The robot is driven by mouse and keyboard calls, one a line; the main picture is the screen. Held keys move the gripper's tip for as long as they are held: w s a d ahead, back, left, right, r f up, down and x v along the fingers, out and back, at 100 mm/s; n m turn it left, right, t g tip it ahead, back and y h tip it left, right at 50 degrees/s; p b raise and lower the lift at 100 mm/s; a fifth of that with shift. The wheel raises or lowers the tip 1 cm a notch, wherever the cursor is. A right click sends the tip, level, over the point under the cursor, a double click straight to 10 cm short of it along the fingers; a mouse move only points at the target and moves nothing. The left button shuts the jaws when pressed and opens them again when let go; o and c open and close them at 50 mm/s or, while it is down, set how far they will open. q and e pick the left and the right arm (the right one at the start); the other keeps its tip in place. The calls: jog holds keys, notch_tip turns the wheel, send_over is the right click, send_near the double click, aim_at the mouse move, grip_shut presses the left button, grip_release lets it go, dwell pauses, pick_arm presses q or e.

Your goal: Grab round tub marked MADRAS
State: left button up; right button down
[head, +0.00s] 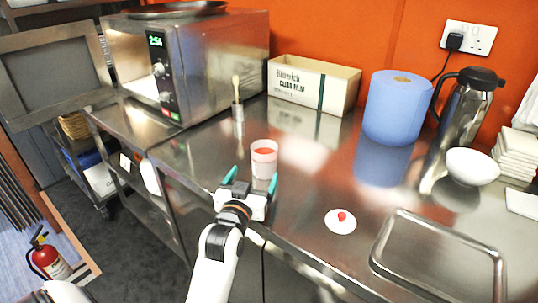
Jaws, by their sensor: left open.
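A round pale tub (264,160) with reddish contents stands upright and open on the steel counter; no MADRAS lettering can be read on it. My left gripper (251,179) is open at the counter's front edge, just in front of the tub. Its two teal fingertips point towards the tub, which appears beyond them and a little to the right. I cannot tell whether a fingertip touches it. My right gripper is not in view.
A white lid with a red knob (340,221) and a steel tray (440,259) lie right of the tub. A brush in a small holder (238,110) stands behind. A cling film box (313,85), blue roll (396,108), flask (463,110) and white bowl (472,167) stand farther back.

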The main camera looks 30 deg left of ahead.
aim_at(266, 151)
pick_arm(q)
jog(key=x, duration=0.5)
jog(key=shift+w+a+r, duration=0.1)
jog(key=shift+w+r, duration=0.05)
jog(key=shift+w, duration=0.15)
jog(key=shift+w+a, duration=0.15)
jog(key=shift+w, duration=0.45)
jog(key=x, duration=0.4)
jog(key=shift+w+f, duration=0.15)
jog(key=shift+f, duration=0.1)
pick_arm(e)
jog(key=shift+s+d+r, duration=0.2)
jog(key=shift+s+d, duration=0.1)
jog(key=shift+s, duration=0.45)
pick_arm(q)
jog(key=shift+c, duration=0.3)
jog(key=c, duration=1.2)
